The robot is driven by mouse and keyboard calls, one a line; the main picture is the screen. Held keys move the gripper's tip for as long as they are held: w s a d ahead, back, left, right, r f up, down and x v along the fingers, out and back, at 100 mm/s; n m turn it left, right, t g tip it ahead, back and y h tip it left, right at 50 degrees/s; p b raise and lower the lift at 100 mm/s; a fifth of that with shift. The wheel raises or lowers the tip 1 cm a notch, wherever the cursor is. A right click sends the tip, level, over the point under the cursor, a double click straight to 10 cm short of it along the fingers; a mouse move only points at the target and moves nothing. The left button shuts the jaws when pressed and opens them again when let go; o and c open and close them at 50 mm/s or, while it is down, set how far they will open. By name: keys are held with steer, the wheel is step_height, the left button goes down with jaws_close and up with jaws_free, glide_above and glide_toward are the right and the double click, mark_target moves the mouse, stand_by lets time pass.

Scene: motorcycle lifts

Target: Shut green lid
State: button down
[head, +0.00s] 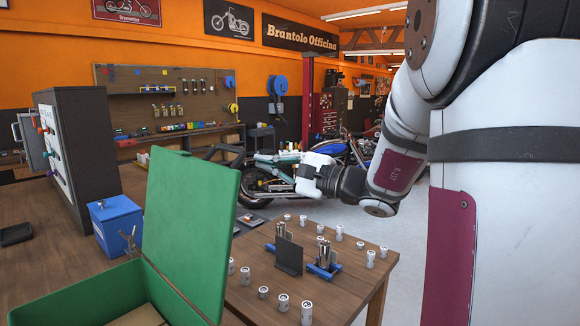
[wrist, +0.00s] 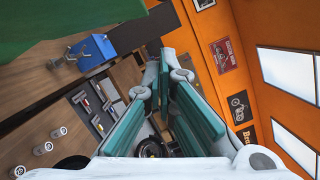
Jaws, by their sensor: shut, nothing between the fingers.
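The green lid (head: 190,230) stands raised, close to upright, on the green box (head: 85,300) at the lower left of the head view. The box is open and part of its inside shows. Part of the lid also shows at the top left of the wrist view (wrist: 50,22). My gripper (head: 258,158) is beyond the lid and to its right, above the far side of the table, apart from the lid. Its teal-padded fingers (wrist: 160,75) are shut and empty.
A wooden table (head: 345,290) holds several metal sockets, blue holders (head: 323,270) and a dark upright plate (head: 289,255). A blue box (head: 117,228) stands behind the lid, beside a dark cabinet (head: 88,145). A motorcycle (head: 345,150) stands farther back.

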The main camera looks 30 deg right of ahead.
steer(key=a, duration=0.1)
steer(key=a+r+p, duration=0.1)
steer(key=a, duration=0.2)
steer(key=shift+s+r+p, duration=0.15)
steer(key=shift+r+p, duration=0.15)
steer(key=shift+r, duration=0.1)
